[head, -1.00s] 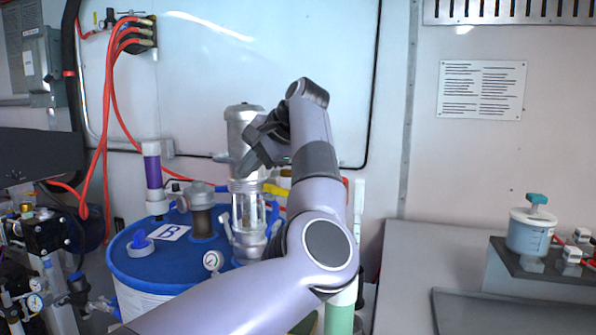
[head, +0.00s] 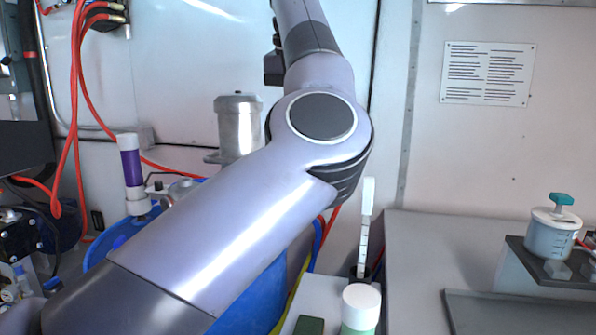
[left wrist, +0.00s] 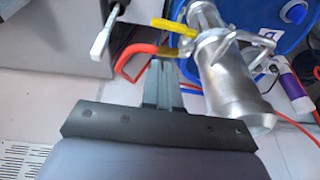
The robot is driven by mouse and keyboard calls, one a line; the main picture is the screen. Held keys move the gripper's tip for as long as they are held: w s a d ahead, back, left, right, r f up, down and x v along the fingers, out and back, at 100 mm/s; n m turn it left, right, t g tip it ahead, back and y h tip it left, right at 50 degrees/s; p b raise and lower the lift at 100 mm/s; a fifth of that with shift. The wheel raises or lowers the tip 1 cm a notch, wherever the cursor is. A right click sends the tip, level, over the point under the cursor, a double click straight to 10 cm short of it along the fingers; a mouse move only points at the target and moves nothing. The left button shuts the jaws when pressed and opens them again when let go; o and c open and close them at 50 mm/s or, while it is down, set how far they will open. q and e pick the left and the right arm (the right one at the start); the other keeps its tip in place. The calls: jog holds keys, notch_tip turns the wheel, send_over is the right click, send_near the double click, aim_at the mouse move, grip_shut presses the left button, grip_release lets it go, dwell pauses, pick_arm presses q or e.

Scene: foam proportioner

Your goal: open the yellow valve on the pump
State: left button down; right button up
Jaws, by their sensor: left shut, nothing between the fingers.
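The pump is a silver cylinder (head: 238,125), upright on a blue drum (head: 262,300); my left arm covers its lower part in the head view. In the left wrist view the pump (left wrist: 235,80) lies to the right of my left gripper (left wrist: 163,68), and the yellow valve handle (left wrist: 174,27) shows just beyond the fingertips. My left gripper is shut and empty. How far its tips are from the handle I cannot tell. My right gripper is not seen.
A red hose (left wrist: 140,55) bends close beside the fingertips in the left wrist view. A purple and white cylinder (head: 132,170) stands left of the pump. A grey counter (head: 430,255) with a small teal-handled pot (head: 553,232) is at the right.

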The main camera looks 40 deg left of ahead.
pick_arm(q)
jog(key=s+x, duration=0.1)
jog(key=x, duration=1.2)
jog(key=shift+d+f, duration=0.25)
jog(key=shift+f, duration=0.3)
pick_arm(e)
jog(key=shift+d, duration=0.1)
pick_arm(q)
jog(key=shift+w, duration=0.1)
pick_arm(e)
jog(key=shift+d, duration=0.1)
